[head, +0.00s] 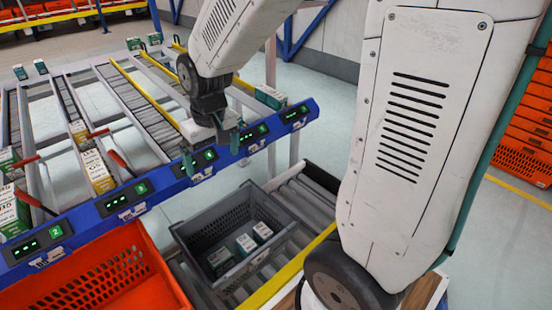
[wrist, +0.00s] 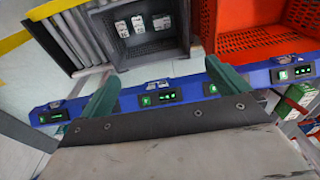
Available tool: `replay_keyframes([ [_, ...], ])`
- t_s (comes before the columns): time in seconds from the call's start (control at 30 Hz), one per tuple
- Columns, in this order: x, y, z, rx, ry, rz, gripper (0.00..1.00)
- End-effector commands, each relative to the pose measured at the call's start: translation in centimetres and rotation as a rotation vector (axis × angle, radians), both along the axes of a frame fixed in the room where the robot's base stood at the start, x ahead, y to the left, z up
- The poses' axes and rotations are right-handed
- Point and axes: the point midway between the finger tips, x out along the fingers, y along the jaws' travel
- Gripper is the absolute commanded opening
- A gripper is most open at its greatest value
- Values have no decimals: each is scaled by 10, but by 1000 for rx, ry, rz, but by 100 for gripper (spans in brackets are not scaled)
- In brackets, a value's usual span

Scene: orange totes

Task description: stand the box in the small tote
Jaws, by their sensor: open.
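The small tote is grey and stands on a roller conveyor, right of centre in the head view (head: 213,228) and at the top of the wrist view (wrist: 150,50). Three white and green boxes are inside it: a left one (head: 220,259), a middle one (head: 246,244) and a right one (head: 262,231). They also show in the wrist view (wrist: 138,25). I cannot tell which one the task means. My gripper (head: 213,150) is over the blue rail, behind the tote. In the wrist view its teal fingers (wrist: 164,86) are wide apart with nothing between them.
A large orange tote (head: 105,272) stands left of the small tote. The blue rail (head: 160,200) with green displays fronts a sloped rack. Boxes stand in its lanes, such as a yellow and white one (head: 97,172) and a green one (head: 270,97). Rollers right of the small tote are bare.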

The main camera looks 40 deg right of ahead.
Motion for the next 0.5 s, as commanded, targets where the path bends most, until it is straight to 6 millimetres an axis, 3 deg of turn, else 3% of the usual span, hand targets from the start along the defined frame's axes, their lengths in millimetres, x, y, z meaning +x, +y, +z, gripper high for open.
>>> replay_keyframes([
  [0.03,-18,-2,20,-2,-12,-1,100],
  [0.2,-83,-8,67,-10,-13,-3,100],
  [0.4,-157,-14,97,-20,-12,-8,100],
  [0.5,-183,-16,103,-26,-10,-11,100],
])
